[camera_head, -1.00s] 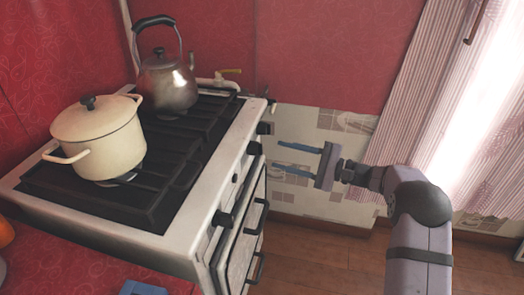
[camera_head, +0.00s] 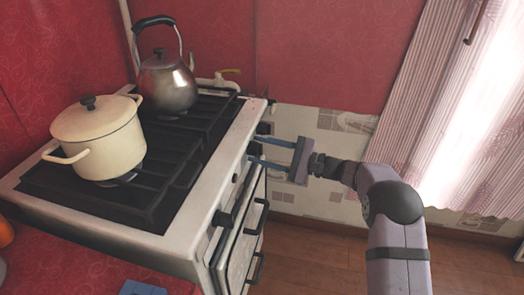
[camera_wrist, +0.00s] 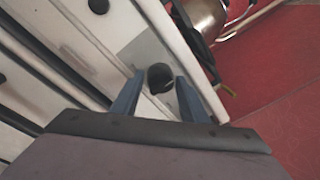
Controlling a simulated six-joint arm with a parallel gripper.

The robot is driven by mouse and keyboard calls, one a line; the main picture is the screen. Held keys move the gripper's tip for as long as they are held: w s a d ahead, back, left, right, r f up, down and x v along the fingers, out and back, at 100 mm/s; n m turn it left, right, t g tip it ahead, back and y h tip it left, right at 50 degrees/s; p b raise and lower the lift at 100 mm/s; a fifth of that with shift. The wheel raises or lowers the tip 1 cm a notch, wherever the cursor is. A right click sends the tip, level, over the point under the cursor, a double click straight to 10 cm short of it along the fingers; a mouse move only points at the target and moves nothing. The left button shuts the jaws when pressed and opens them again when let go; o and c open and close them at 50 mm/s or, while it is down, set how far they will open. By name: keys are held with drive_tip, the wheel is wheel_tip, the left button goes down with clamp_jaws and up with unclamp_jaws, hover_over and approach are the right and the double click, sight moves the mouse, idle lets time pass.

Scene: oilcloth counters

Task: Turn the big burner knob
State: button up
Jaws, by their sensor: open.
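The stove's front panel (camera_head: 228,185) carries a row of dark knobs. One knob (camera_wrist: 160,77) shows in the wrist view between my two blue fingertips, with slight gaps beside it. My gripper (camera_head: 253,147) is open at the far end of the panel in the head view, fingers pointing left at the stove, and the fingers partly hide the knobs there. A dark knob (camera_head: 222,218) sticks out nearer the front, with a smaller one (camera_head: 235,178) between. In the wrist view another knob (camera_wrist: 98,5) is at the top. I cannot tell which is the big burner knob.
A cream pot (camera_head: 98,140) and a metal kettle (camera_head: 167,85) stand on the black grates. Oven door handles (camera_head: 256,218) stick out below the knobs. The floor (camera_head: 320,255) right of the stove is clear. A curtain hangs at right.

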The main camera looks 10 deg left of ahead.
drive_tip(key=shift+c, duration=0.3)
drive_tip(key=c, duration=0.7)
drive_tip(key=shift+r+m+p, duration=0.1)
drive_tip(key=shift+m+p, duration=0.2)
drive_tip(key=m+p, duration=0.3)
drive_tip(key=shift+r+m+h+p, duration=0.15)
drive_tip(key=shift+m+h+p, duration=0.15)
drive_tip(key=shift+m+p, duration=0.1)
drive_tip(key=shift+m+g+p, duration=0.4)
drive_tip(key=shift+m+p, duration=1.05)
drive_tip(key=shift+m, duration=0.55)
drive_tip(key=o, duration=0.8)
drive_tip(key=shift+c, duration=0.2)
